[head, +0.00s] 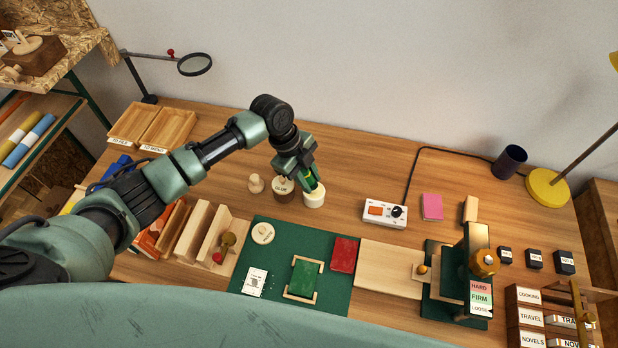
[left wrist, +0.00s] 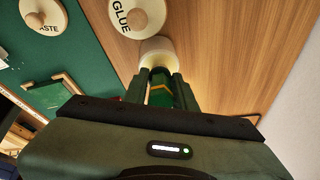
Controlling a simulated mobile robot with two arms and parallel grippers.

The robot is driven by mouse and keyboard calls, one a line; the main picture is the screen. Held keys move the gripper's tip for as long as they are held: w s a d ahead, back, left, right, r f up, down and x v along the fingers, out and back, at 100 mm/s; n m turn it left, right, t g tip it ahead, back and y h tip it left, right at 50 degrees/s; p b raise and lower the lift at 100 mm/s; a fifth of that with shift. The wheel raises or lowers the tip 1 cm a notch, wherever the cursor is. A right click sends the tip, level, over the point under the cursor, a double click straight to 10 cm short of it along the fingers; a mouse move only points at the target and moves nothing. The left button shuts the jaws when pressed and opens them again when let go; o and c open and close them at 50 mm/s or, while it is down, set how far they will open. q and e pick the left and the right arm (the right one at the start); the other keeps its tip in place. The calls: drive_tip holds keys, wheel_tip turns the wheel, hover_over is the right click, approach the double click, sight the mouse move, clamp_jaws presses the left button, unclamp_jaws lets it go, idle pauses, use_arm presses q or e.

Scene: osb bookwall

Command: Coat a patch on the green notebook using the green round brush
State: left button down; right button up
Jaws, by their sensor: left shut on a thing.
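My left gripper (head: 309,179) is shut on the green round brush (head: 311,184), at the white pot (head: 314,199). My right gripper is not in view.
A lidded pot marked GLUE (head: 283,190) stands just left of the white pot. A round lid (head: 262,233) and a red book (head: 343,254) are on the mat. A white control box (head: 384,213) stands to the right. A press (head: 469,275) stands farther right.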

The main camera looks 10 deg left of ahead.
sight(309, 172)
use_arm(q)
drive_tip(key=shift+r+p, duration=3.1)
drive_tip(key=shift+r, duration=0.4)
drive_tip(key=shift+w+r+n+b, duration=0.1)
drive_tip(key=shift+r+n+b, duration=0.25)
drive_tip(key=shift+r+n, duration=0.05)
drive_tip(key=s+a+r+n+t+y+b, duration=0.1)
drive_tip(key=s+a+r+n+y+b, duration=0.1)
drive_tip(key=r+n, duration=0.5)
drive_tip(key=s+a+r+n+t+y+b, duration=0.2)
drive_tip(key=s+a+r+n+b, duration=0.3)
drive_tip(key=n, duration=0.9)
wheel_tip(309, 172, up, 2)
drive_tip(key=shift+r+n+t+y, duration=0.15)
drive_tip(key=shift+n+t+y, duration=0.2)
drive_tip(key=shift+y, duration=0.45)
